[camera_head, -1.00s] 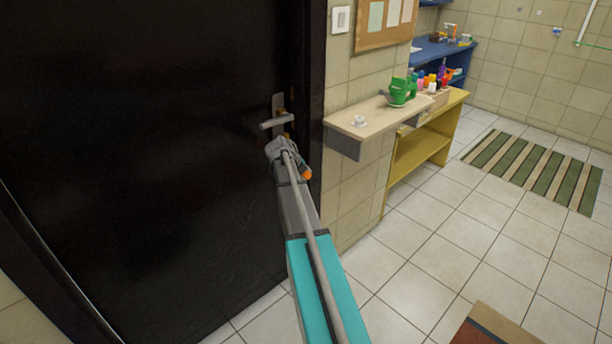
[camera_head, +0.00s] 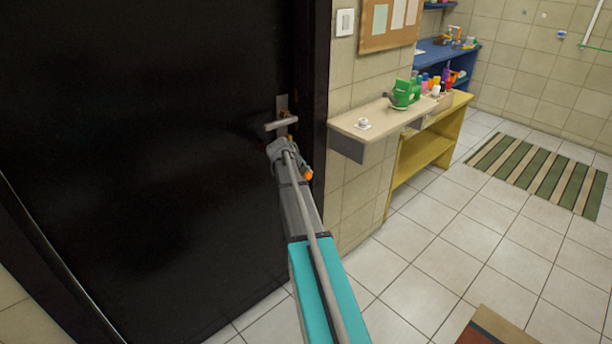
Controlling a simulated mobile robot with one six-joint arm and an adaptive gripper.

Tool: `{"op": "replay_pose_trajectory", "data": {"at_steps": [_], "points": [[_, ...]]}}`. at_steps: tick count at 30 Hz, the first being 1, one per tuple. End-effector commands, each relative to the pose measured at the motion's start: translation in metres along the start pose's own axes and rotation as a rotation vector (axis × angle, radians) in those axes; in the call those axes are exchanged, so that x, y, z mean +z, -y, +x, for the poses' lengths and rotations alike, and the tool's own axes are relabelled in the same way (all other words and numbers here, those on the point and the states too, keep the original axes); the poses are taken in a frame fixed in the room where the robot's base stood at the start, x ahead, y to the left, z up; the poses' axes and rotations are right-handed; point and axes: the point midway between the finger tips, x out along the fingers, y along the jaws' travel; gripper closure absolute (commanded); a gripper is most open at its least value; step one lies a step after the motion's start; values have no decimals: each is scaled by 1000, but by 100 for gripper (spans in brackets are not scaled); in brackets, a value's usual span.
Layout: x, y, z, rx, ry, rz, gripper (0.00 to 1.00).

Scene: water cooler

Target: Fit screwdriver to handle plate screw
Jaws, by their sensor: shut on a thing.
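The door handle (camera_head: 281,124) with its metal plate (camera_head: 282,102) is on the right side of the dark door (camera_head: 150,150), close to the frame. My gripper (camera_head: 279,150) is just below the handle, at the lower part of the plate. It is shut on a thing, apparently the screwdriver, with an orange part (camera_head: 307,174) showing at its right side. The gripper and my arm hide the lower plate and the screw. I cannot tell whether the tip touches the screw.
A striped rug (camera_head: 540,172) lies on the tiled floor, which is mostly clear.

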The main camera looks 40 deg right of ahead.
Motion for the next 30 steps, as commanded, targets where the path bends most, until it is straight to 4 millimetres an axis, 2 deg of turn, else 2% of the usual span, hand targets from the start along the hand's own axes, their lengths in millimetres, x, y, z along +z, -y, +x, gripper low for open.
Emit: {"op": "replay_pose_trajectory", "data": {"at_steps": [10,11,17,26,30], "points": [[2,0,0,0,-2,0,100],[2,0,0,0,-1,0,65],[2,0,0,0,-1,0,28],[2,0,0,0,0,0,25],[2,0,0,0,0,0,0]]}}
